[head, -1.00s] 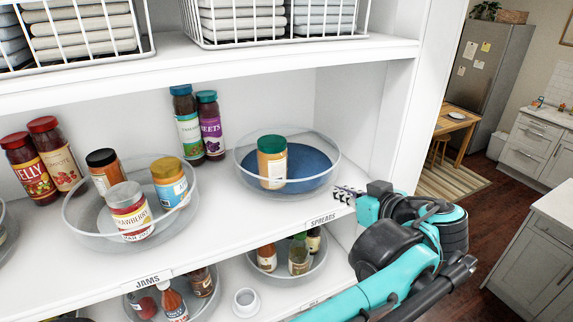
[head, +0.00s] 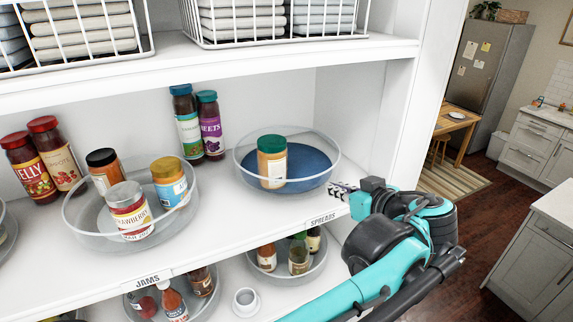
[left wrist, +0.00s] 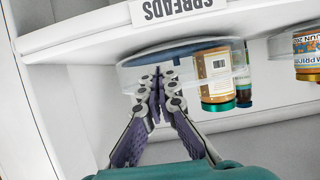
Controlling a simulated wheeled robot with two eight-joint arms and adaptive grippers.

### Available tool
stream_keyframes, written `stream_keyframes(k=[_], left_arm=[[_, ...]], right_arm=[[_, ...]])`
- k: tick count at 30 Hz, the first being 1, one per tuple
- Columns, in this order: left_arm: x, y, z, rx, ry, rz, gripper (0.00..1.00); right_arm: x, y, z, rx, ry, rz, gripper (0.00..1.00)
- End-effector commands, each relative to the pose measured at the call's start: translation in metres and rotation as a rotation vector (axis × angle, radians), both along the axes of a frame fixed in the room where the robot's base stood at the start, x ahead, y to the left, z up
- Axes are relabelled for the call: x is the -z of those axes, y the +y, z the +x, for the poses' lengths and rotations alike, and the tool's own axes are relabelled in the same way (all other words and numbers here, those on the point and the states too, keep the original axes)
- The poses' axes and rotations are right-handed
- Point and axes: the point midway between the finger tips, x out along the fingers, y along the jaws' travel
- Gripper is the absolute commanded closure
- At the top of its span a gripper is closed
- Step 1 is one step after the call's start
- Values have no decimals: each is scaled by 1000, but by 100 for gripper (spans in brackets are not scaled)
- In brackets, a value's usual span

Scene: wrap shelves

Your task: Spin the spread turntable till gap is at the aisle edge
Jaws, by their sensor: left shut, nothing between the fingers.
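The spreads turntable (head: 312,178) is a round, clear-walled tray with a blue base, above the SPREADS label (head: 323,219) on the middle shelf. One jar with a green lid (head: 272,163) stands in its left part; the rest of its base is bare. My left gripper (head: 333,188) is shut and empty at the turntable's front right rim. In the left wrist view, which is upside down, the fingertips (left wrist: 156,84) overlap the clear wall (left wrist: 130,75); I cannot tell whether they touch it. My right gripper is not in view.
A jams turntable (head: 75,222) with several jars stands to the left. Two tall jars (head: 199,125) stand behind, between the turntables. A lower shelf holds more turntables and a small white cup (head: 245,302). The shelf's side wall (head: 395,110) is at the right.

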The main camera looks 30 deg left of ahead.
Motion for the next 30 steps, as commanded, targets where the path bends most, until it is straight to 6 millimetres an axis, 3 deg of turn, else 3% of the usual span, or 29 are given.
stream_keyframes(k=[30], left_arm=[[0,9,4,-1,0,0,100]], right_arm=[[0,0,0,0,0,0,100]])
